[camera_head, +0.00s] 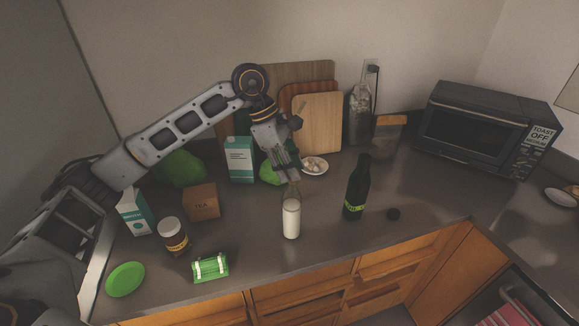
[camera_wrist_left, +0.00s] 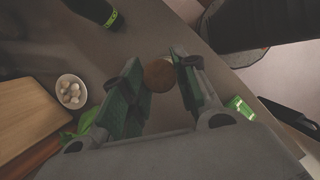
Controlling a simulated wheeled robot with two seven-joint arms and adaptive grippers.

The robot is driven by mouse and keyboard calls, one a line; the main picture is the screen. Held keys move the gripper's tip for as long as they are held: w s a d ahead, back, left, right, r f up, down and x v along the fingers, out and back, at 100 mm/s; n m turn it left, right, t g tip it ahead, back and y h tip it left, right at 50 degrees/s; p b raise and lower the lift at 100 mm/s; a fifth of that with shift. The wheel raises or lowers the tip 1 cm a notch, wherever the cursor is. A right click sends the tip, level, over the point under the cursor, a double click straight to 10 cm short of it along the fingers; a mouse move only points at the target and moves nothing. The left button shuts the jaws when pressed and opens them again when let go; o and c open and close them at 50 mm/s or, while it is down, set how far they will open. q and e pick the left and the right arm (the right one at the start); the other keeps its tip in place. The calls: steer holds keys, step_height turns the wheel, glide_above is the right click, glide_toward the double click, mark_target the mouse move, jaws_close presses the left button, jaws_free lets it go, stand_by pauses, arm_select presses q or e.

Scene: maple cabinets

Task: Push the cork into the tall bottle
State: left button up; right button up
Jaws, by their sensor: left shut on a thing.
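A clear glass bottle with white contents (camera_head: 291,218) stands upright near the counter's front edge. My left gripper (camera_head: 291,178) points down right at its mouth. In the left wrist view my left gripper (camera_wrist_left: 160,80) is shut on the round brown cork (camera_wrist_left: 158,74), seen end-on between the green finger pads. The cork cannot be made out in the head view. The fingers hide the bottle's mouth, so I cannot tell how far the cork sits in it. My right gripper is in neither view.
A plate of pale pieces (camera_head: 314,166) lies behind. A brown box (camera_head: 202,202), a jar (camera_head: 173,236) and a green package (camera_head: 210,267) are left.

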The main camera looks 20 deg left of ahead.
arm_select(q)
steer(key=shift+f, duration=0.15)
steer(key=o, duration=0.8)
steer(key=shift+c, duration=0.2)
steer(key=v, duration=1.2)
steer(key=shift+d, duration=0.1)
